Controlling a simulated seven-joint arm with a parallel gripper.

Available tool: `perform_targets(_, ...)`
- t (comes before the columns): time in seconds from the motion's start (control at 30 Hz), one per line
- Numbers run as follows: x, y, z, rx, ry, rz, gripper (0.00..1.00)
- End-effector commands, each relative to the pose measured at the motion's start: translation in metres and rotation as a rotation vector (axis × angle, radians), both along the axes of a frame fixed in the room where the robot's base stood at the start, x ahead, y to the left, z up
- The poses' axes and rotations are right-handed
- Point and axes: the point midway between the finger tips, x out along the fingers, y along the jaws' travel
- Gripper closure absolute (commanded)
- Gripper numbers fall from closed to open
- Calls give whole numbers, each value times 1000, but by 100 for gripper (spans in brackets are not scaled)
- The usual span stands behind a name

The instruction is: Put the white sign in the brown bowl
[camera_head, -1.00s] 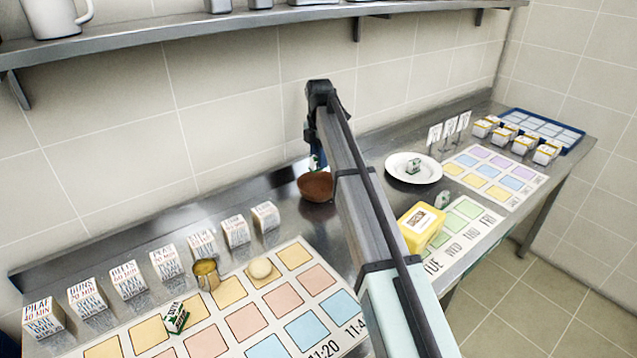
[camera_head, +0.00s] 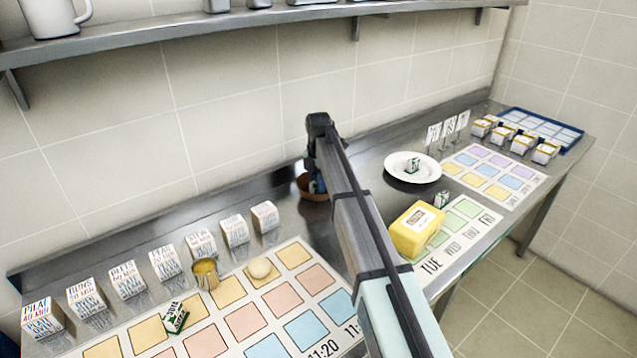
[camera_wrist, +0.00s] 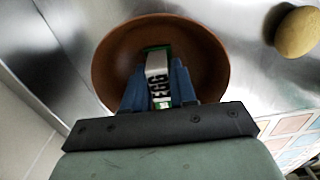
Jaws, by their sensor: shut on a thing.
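The brown bowl (camera_head: 304,184) stands on the steel counter near the back wall, partly hidden by my arm. It also shows in the wrist view (camera_wrist: 112,62), with its rim around my fingertips. My gripper (camera_wrist: 160,88) is shut on a small white sign (camera_wrist: 157,66) with green edges and dark letters reading EGG. The sign is over the inside of the bowl; I cannot tell whether it touches the bottom. In the head view my gripper (camera_head: 318,185) is down at the bowl, and the sign is hidden there.
A potato-like item (camera_wrist: 297,33) lies right of the bowl in the wrist view. White label boxes (camera_head: 235,230) stand in a row at left. A gold cup (camera_head: 205,272) is near the coloured mat (camera_head: 235,325). A yellow tub (camera_head: 416,230) and white plate (camera_head: 428,172) are at right.

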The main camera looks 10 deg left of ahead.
Motion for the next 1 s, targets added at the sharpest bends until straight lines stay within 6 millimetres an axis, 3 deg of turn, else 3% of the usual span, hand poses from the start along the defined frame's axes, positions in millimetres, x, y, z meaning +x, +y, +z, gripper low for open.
perform_targets(0.27, 0, 0, -3, 0, 0, 0, 100)
perform_targets(0.3, 0, 0, -3, 0, 0, 0, 72)
perform_targets(0.53, 0, 0, -3, 0, 0, 0, 50)
perform_targets(0.83, 0, 0, -1, 0, 0, 0, 48)
perform_targets(1.0, 1, 0, 14, 1, -2, 0, 48)
